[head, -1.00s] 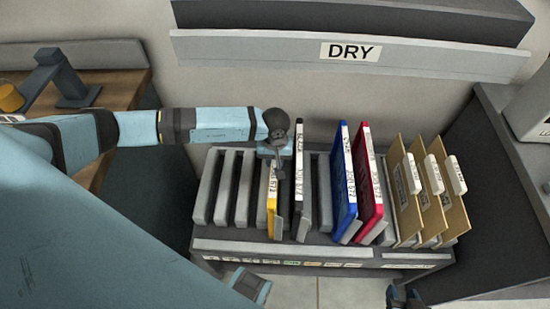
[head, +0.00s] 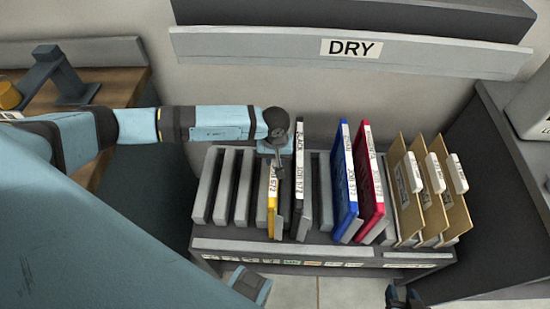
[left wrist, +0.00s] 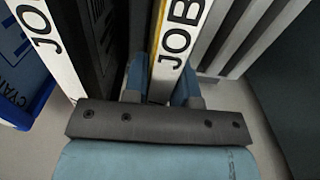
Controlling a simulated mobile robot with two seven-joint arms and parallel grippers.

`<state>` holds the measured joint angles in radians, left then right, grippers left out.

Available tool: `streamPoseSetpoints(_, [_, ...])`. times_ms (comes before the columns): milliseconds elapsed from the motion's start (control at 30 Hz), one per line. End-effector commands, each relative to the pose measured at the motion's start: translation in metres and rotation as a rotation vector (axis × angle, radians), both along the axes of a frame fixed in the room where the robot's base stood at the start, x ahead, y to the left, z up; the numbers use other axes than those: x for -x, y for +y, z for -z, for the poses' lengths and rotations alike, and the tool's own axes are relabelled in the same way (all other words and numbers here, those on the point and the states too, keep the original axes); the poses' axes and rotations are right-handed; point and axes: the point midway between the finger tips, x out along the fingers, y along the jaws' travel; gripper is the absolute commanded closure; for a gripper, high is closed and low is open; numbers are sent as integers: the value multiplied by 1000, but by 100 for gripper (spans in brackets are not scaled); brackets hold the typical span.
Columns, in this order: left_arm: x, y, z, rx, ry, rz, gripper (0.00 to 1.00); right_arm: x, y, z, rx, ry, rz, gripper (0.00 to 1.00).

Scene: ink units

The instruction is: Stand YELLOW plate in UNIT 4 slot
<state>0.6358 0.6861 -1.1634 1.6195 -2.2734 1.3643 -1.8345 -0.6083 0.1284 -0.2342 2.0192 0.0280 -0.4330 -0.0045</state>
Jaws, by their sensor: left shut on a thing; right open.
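The yellow plate (head: 272,212) stands upright in the slotted rack (head: 318,245), just left of the black plate (head: 299,205). My left gripper (head: 277,162) is over its top edge and shut on it. In the left wrist view the yellow plate (left wrist: 176,45) shows its white JOB label edge between the two blue fingers (left wrist: 160,85). The slot's unit number cannot be read, and the plate's lower part is hidden among the dividers. My right gripper (head: 402,295) shows at the bottom edge, open and away from the rack.
A blue plate (head: 344,185) and a red plate (head: 369,185) stand to the right, then several tan folders (head: 425,200). Empty slots lie left of the yellow plate. A DRY shelf (head: 270,47) overhangs behind, and a wooden bench (head: 125,85) is at left.

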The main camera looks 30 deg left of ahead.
Motion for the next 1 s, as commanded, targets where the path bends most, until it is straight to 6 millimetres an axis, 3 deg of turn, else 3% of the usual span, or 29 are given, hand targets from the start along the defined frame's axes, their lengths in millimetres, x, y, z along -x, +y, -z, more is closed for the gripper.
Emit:
streamPoseSetpoints(100, [0, 0, 1, 0, 0, 0, 100, -1, 0, -2, -1, -4, 0, 57])
streamPoseSetpoints(133, [0, 0, 1, 0, 0, 0, 72, -1, 0, -3, -1, -5, 0, 57])
streamPoseSetpoints(267, [1, 0, 1, -1, 0, 0, 45, -1, 0, -5, -2, -8, 0, 57])
streamPoseSetpoints(600, [1, 0, 1, 0, 1, 0, 45, 0, 0, -3, -6, 4, 3, 57])
streamPoseSetpoints(767, [0, 0, -22, 0, -3, 1, 45, -1, 1, -5, -9, 7, 6, 57])
streamPoseSetpoints(1000, [-1, 1, -79, -1, -4, 1, 45, -1, 1, -4, -8, 6, 5, 57])
